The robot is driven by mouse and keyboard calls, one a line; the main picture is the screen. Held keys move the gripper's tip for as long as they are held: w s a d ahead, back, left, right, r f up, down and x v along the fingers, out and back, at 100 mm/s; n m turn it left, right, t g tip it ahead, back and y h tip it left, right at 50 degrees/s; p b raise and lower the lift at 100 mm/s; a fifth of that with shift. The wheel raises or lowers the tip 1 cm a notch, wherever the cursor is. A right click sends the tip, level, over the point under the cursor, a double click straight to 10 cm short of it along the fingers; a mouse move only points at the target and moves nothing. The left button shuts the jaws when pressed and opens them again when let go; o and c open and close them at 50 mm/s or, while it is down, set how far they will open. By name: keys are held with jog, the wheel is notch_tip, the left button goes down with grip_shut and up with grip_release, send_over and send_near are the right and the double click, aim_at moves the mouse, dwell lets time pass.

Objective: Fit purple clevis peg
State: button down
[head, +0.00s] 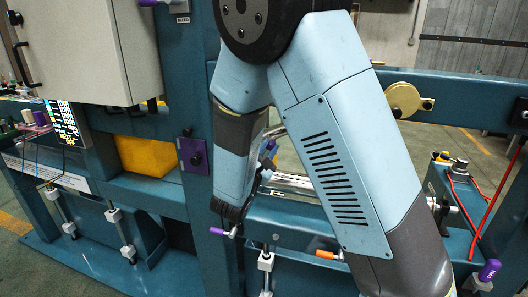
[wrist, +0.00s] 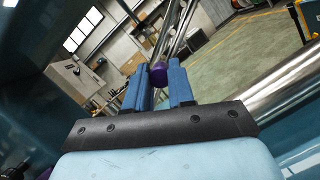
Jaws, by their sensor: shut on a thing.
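My gripper (wrist: 160,67) shows in the wrist view with two blue fingers, shut on the purple peg (wrist: 158,76). The peg's rounded purple end shows between the fingers; the rest of it is hidden. Shiny metal bars lie beyond the fingertips. In the head view my wrist hangs in front of the blue frame, and my gripper (head: 268,160) is mostly hidden behind my arm, its hold not visible there. I cannot make out the clevis for sure in either view.
A purple plate (head: 192,155) with a black knob is on the blue post left of my wrist. A purple-tipped handle (head: 233,232) and an orange-tipped handle (head: 325,254) stick out below. A yellow block (head: 147,156) sits left. A purple knob (head: 489,268) stands at right.

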aim_at(274, 141)
dwell(0.4)
jog(key=shift+w+d, duration=0.35)
jog(key=shift+w, duration=0.55)
jog(key=shift+w+d, duration=0.3)
jog(key=shift+w, duration=0.65)
jog(key=shift+w+d, duration=0.35)
jog(key=shift+w, duration=0.55)
jog(key=shift+w+d, duration=0.25)
jog(key=shift+w, duration=0.35)
jog(key=shift+w+d, duration=0.2)
jog(key=shift+w, duration=0.45)
jog(key=shift+w+d, duration=0.25)
jog(key=shift+w, duration=0.35)
jog(key=shift+c, duration=2.1)
grip_release()
jog(key=shift+s+a, duration=0.1)
jog(key=shift+s, duration=0.05)
jog(key=shift+v, duration=2.8)
